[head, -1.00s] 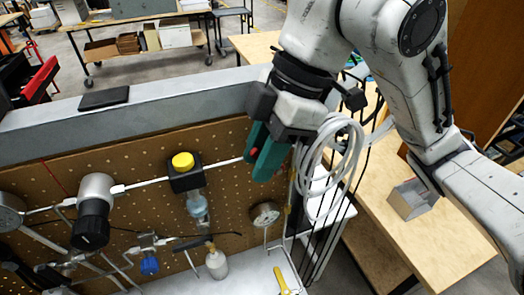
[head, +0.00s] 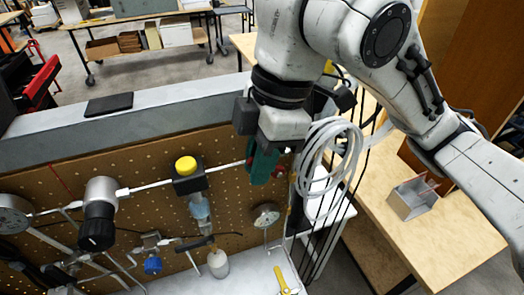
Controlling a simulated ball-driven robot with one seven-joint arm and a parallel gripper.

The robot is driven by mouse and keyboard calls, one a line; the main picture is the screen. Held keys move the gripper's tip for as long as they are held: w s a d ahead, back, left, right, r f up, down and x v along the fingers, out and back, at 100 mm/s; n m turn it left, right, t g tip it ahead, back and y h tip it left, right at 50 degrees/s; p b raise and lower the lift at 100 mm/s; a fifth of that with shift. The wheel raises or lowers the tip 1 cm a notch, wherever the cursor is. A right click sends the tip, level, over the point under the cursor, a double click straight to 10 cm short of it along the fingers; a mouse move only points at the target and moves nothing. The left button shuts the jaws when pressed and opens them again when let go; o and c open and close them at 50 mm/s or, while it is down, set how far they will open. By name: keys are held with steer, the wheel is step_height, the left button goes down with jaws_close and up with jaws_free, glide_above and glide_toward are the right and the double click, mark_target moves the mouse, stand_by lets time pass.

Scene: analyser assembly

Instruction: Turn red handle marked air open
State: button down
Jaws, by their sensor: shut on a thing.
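My gripper (head: 262,165) is at the upper right end of the pegboard, with its teal fingers pointing down. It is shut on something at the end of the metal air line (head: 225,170). A small red patch (head: 280,171) shows beside the fingers, which fits the red handle. Most of the handle and any marking on it are hidden behind the fingers, so I cannot tell its exact angle.
The pegboard (head: 130,160) carries a yellow-topped valve (head: 186,166), a black-knobbed regulator (head: 97,233) and a round gauge (head: 266,214). Coiled white tubing (head: 327,172) hangs right of my gripper. A yellow handle (head: 286,282) lies low. A grey ledge (head: 150,108) runs behind.

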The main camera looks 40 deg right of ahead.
steer(key=h+p, duration=0.2)
steer(key=a+g+h+p, duration=0.1)
steer(key=h, duration=0.1)
steer(key=shift+w+f+p, duration=0.2)
steer(key=shift+f+p, duration=0.2)
steer(key=shift+a+f+g+h+p, duration=0.1)
steer(key=shift+f+g+h+p, duration=0.35)
steer(key=shift+h+p, duration=0.55)
steer(key=shift+a+f+g+h+p, duration=0.1)
steer(key=shift+f+g+h+p, duration=0.25)
steer(key=shift+f+h+p, duration=0.55)
steer(key=shift+r, duration=0.3)
steer(key=c, duration=1.2)
jaws_free()
steer(key=b+v, duration=0.1)
steer(key=v, duration=0.9)
steer(key=shift+w+a+r, duration=0.15)
steer(key=shift+a+r, duration=0.05)
steer(key=shift+a, duration=0.15)
